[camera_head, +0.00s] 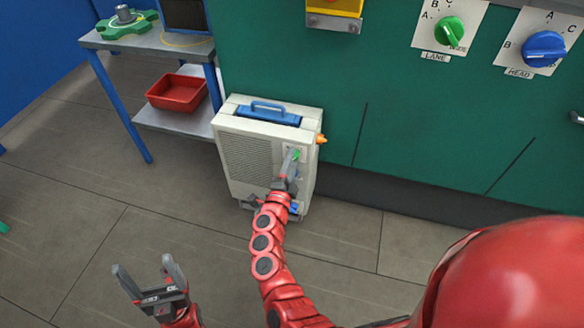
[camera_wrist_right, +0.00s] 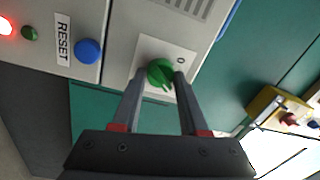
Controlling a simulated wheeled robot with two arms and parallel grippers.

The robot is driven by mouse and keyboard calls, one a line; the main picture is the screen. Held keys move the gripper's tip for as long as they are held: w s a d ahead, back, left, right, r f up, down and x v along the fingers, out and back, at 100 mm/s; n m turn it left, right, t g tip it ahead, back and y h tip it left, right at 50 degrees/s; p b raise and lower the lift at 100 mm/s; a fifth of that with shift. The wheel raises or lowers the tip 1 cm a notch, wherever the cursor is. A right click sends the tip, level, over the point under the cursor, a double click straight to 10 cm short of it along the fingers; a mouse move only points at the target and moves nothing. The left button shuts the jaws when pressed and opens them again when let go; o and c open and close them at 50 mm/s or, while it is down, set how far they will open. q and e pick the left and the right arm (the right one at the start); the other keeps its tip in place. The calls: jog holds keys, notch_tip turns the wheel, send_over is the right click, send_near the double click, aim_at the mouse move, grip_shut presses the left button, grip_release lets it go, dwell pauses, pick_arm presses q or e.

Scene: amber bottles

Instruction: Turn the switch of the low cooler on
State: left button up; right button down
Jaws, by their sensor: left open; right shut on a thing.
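The low cooler (camera_head: 247,152) is a cream box with a blue handle, standing on the floor against the green wall. Its switch is a green knob (camera_head: 296,154) on a white plate, near the upper right of its front. In the right wrist view the green knob (camera_wrist_right: 160,73) sits between the fingertips of my right gripper (camera_wrist_right: 156,82), which is shut on it. In the head view the right gripper (camera_head: 291,163) partly hides the knob. My left gripper (camera_head: 148,275) is open and empty above the floor at lower left.
A blue RESET button (camera_wrist_right: 88,51) and a lit red lamp (camera_wrist_right: 7,27) are on the cooler's panel. An orange part (camera_head: 321,139) sticks out at its right side. A shelf table (camera_head: 94,40) with a red tray (camera_head: 177,92) stands left. Floor left of the cooler is clear.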

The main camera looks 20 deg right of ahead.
jog(key=shift+m+b, duration=0.7)
jog(key=shift+m, duration=0.2)
jog(key=shift+c, duration=2.2)
grip_release()
jog(key=p+v, duration=0.2)
jog(key=v, duration=1.5)
jog(key=shift+a+p, duration=0.3)
jog(key=shift+p, duration=0.1)
jog(key=shift+s, duration=0.1)
